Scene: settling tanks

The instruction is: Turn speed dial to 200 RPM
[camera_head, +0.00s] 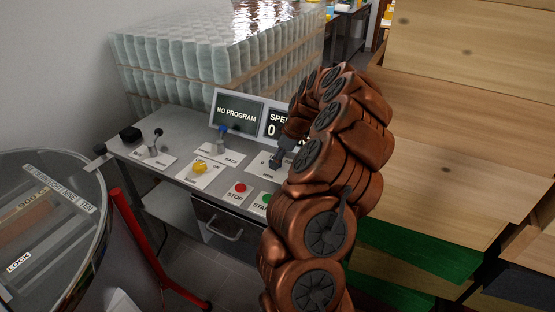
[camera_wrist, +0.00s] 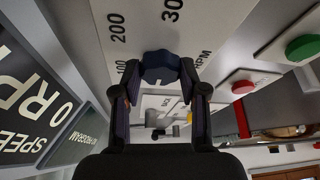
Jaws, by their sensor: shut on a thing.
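The speed dial (camera_wrist: 161,67) is a dark blue faceted knob on a pale plate (camera_wrist: 205,28) in the wrist view. The plate reads 100, 200, 300 and RPM. My gripper (camera_wrist: 160,72) is shut on the dial, one finger on each side. Which mark the dial points to cannot be told. In the head view my gripper (camera_head: 284,154) reaches down to the panel, and the dial is hidden by it. The speed display (camera_head: 273,124) shows 0 and is partly covered by my arm; the wrist view shows it as 0 RPM (camera_wrist: 40,95).
The sloped panel carries a red stop button (camera_head: 240,188), a green start button (camera_head: 266,199), a yellow knob (camera_head: 200,167), a blue-capped lever (camera_head: 222,132) and a dark lever (camera_head: 156,141). A NO PROGRAM screen (camera_head: 237,113) stands behind. Wooden boxes (camera_head: 450,130) stand close on the right.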

